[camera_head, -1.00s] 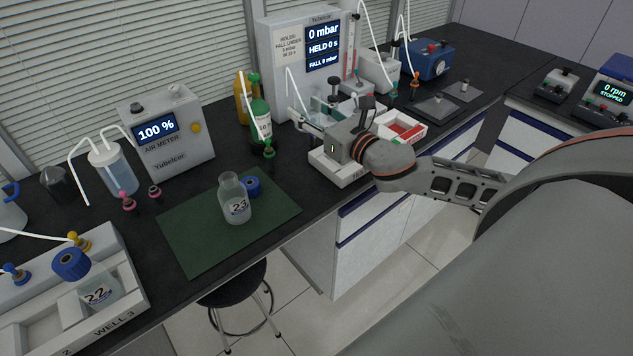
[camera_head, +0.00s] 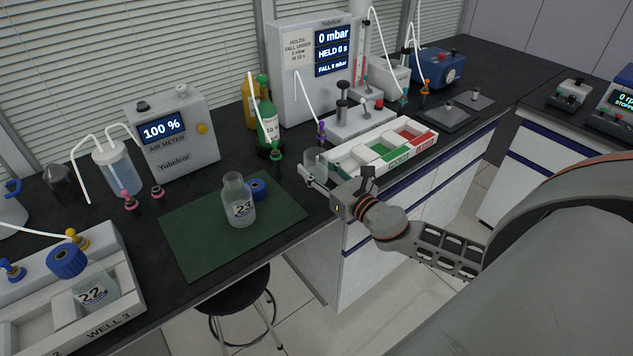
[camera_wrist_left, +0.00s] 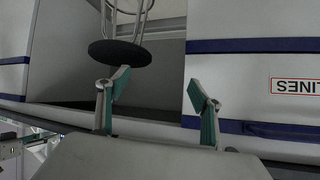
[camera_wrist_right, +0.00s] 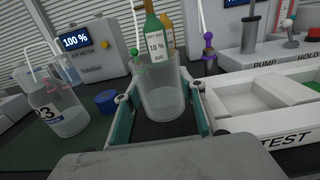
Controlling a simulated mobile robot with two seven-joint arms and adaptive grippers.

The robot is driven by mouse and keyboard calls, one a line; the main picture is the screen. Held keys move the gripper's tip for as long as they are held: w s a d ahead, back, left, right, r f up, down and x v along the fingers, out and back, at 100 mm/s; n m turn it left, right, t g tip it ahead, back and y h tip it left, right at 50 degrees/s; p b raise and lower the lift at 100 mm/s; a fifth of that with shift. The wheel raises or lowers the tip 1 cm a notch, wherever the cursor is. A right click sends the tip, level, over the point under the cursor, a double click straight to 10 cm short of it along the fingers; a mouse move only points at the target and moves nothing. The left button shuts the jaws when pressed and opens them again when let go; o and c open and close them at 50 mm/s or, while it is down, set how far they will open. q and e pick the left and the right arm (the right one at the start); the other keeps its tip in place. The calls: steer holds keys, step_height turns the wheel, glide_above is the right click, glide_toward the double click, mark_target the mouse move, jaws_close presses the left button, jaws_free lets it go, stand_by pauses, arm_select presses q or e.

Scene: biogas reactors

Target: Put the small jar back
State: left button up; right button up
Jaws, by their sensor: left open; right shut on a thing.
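The small jar, a clear open glass jar (camera_head: 315,160), is between the fingers of my right gripper (camera_head: 312,174), at the left end of the white sorting tray (camera_head: 345,172). In the right wrist view the small jar (camera_wrist_right: 163,103) is upright, with the teal finger pads (camera_wrist_right: 160,112) shut on it from both sides. My left gripper (camera_wrist_left: 157,88) is open and empty, and shows only in the left wrist view, by the bench front.
Bottle 23 (camera_head: 239,207) stands uncapped beside a blue cap (camera_head: 257,188) on the green mat (camera_head: 190,240). Bottle 22 (camera_head: 92,293) sits in the well rack. A green bottle (camera_head: 268,128) and tubing stand behind the small jar. Bare dark bench lies between mat and tray.

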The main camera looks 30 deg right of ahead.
mark_target(317, 178)
step_height(317, 178, down, 4)
steer(key=shift+r+b, duration=0.15)
steer(key=shift+b, duration=0.6)
arm_select(q)
steer(key=f, duration=0.1)
steer(key=s+f, duration=0.1)
steer(key=f, duration=0.1)
steer(key=shift+a+f, duration=0.1)
steer(key=shift+a, duration=0.05)
arm_select(e)
steer(key=shift+r, duration=0.1)
arm_select(q)
steer(key=shift+w, duration=0.1)
arm_select(e)
steer(key=shift+f, duration=0.25)
steer(key=o, duration=1.1)
arm_select(q)
steer(key=shift+w, duration=0.1)
steer(key=shift+r, duration=0.25)
arm_select(e)
steer(key=shift+r, duration=0.15)
